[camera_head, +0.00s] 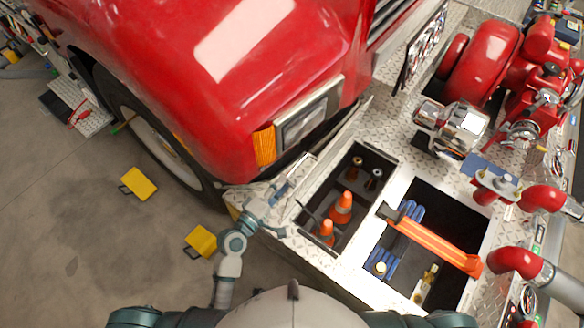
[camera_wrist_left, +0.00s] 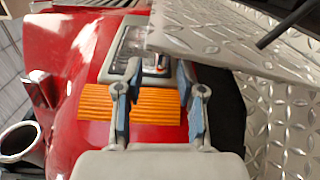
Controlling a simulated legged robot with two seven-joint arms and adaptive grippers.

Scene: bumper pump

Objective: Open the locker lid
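The diamond-plate locker lid (camera_head: 335,138) stands raised, seen nearly edge-on between the truck's front and the locker (camera_head: 352,240). The locker is open and shows two orange cones and two brass-and-chrome fittings inside. My left gripper (camera_head: 281,188) is at the near-left end of the lid, beside the bumper corner. In the left wrist view its two blue-padded fingers (camera_wrist_left: 158,80) are apart with nothing visibly clamped between them. The lid's plate (camera_wrist_left: 210,35) crosses just beyond the fingertips; I cannot tell whether they touch it. My right gripper is not in view.
The red truck body (camera_head: 200,85) with its headlight (camera_head: 303,122) is close behind the lid. A second open bay (camera_head: 455,215) holds blue hose and an orange strap. Red pump piping (camera_head: 515,262) stands at right. Yellow chocks (camera_head: 202,241) lie on the floor at left.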

